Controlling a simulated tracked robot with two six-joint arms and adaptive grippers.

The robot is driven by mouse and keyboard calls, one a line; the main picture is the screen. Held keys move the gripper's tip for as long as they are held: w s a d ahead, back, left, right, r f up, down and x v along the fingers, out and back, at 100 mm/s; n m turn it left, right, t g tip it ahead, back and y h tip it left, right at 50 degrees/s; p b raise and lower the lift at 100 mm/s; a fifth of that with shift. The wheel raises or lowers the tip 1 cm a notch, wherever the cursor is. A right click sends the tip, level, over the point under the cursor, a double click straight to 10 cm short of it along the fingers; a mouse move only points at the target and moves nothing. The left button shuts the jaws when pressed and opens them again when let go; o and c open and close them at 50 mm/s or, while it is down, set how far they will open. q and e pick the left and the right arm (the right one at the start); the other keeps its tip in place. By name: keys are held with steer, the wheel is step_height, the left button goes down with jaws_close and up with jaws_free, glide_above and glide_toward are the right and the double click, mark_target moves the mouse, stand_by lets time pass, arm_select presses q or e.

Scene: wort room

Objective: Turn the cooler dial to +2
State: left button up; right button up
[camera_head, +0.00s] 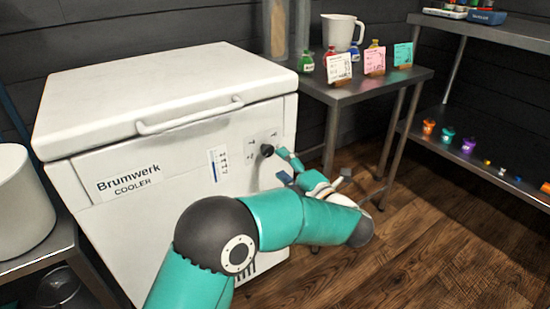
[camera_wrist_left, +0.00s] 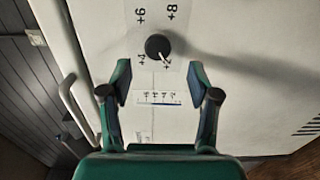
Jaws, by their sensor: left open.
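The white Brumwerk cooler (camera_head: 120,120) stands at the left. Its round black dial (camera_head: 267,150) is on the front panel, right of a thermometer strip (camera_head: 218,164). In the left wrist view the dial (camera_wrist_left: 157,46) sits just beyond my fingertips, with printed numbers around it; +4, +6 and +8 are readable. A pale mark on the dial points toward the lower right there. My left gripper (camera_head: 287,165) is open at the panel, and its fingers (camera_wrist_left: 160,72) are apart on either side below the dial, apparently not touching it. My right gripper is not in view.
The cooler lid handle (camera_head: 190,117) juts out above the panel. A metal table (camera_head: 365,89) with a white jug (camera_head: 340,32), small bottles and cards stands right of the cooler. Shelves (camera_head: 480,150) with small items are further right. The wooden floor between is clear.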

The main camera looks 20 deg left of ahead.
arm_select(q)
steer(key=v, duration=0.6)
steer(key=shift+f, duration=0.15)
